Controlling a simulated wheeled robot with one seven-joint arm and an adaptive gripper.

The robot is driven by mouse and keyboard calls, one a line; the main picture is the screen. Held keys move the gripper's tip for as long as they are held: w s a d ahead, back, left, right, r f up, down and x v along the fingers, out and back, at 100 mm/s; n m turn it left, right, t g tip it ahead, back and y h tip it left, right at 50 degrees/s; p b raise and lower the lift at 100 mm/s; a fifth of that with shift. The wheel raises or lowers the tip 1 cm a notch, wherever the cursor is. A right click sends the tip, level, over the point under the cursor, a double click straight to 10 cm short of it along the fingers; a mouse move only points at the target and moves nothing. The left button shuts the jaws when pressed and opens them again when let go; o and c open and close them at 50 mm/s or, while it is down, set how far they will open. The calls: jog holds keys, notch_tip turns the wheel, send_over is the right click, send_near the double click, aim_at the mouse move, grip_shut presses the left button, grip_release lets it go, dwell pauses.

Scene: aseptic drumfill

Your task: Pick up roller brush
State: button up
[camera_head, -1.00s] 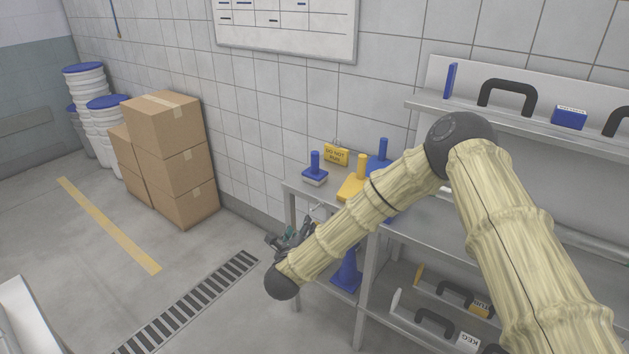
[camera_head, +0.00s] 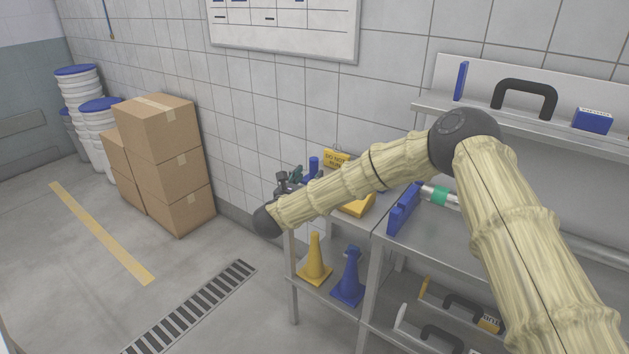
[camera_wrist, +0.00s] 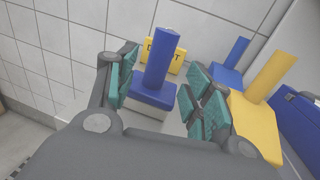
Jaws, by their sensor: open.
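A blue block with an upright blue cylindrical handle and a pale underside, which looks like a brush (camera_wrist: 154,92), stands on the shelf top by the wall. In the head view only its handle (camera_head: 314,163) shows beside my gripper. I cannot tell for sure that it is the roller brush. My gripper (camera_wrist: 165,98) is open, with its green-padded fingers on either side of this brush and apart from its handle. In the head view my gripper (camera_head: 288,182) is at the left end of the shelf, partly hidden by my arm.
A yellow handled tool (camera_wrist: 262,92) and another blue one (camera_wrist: 232,65) stand close to the right finger. A yellow sign (camera_wrist: 168,52) is behind the brush. Cones (camera_head: 315,262) stand below.

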aim_at(312, 171)
jog(key=shift+r+x, duration=0.1)
jog(key=shift+x, duration=1.2)
jog(key=shift+r+x, duration=0.15)
jog(key=shift+x, duration=1.15)
jog(key=shift+a, duration=0.1)
grip_shut()
